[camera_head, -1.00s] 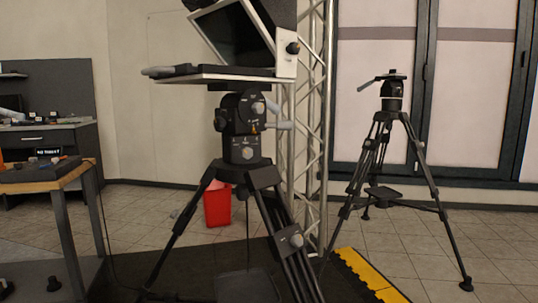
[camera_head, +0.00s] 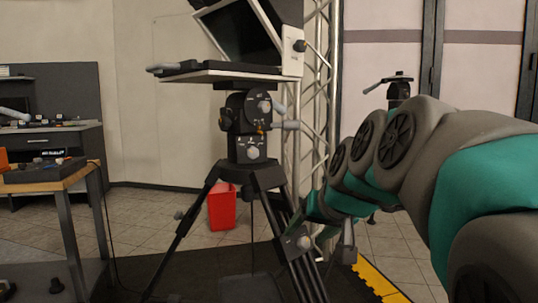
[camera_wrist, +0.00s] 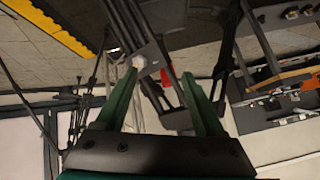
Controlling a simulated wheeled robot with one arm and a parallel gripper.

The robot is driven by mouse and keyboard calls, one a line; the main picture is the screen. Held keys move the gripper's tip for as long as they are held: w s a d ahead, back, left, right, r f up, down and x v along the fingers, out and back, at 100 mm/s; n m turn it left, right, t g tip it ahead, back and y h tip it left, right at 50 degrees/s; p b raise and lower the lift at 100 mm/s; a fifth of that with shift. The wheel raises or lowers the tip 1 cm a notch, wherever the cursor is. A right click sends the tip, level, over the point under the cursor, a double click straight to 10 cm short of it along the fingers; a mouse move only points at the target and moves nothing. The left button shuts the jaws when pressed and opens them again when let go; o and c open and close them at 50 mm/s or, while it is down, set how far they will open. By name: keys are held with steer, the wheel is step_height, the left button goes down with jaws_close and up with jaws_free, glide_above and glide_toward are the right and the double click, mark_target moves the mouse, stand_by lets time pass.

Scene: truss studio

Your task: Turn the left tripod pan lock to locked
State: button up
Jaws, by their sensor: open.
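The left tripod (camera_head: 255,178) stands upright in mid-picture in the head view, bearing a teleprompter (camera_head: 240,72). Its dark head has several grey knobs; a light knob (camera_head: 253,153) on the lower block may be the pan lock, but its setting is too small to read. My gripper (camera_wrist: 160,73) shows in the wrist view with two green fingers spread, nothing held. A dark tripod leg with a grey clamp (camera_wrist: 139,62) shows beyond and near the left fingertip; whether they touch I cannot tell. My arm reaches in from the right, its end low beside the tripod's right leg.
A truss (camera_head: 313,120) stands just behind the tripod. A red bin (camera_head: 221,207) is behind its legs. A wooden-topped table (camera_head: 50,184) is at left. A second tripod (camera_head: 399,88) at right is mostly hidden by my arm. Yellow edging (camera_head: 378,280) borders the dark mat.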

steer(key=w+a+r+t, duration=0.2)
steer(key=w+a+r, duration=0.1)
steer(key=w+r, duration=0.45)
steer(key=n+t+y+b, duration=0.1)
steer(key=t+y+b, duration=0.1)
glide_toward(254, 151)
steer(key=w+f, duration=0.1)
steer(key=shift+a+r+p+x, duration=0.15)
steer(key=shift+p+x, duration=0.2)
steer(key=shift+x, duration=1.65)
steer(key=shift+a+r+p+x, duration=0.1)
steer(key=shift+p+x, duration=0.25)
steer(key=shift+x, duration=1.65)
steer(key=shift+c, duration=0.4)
jaws_close()
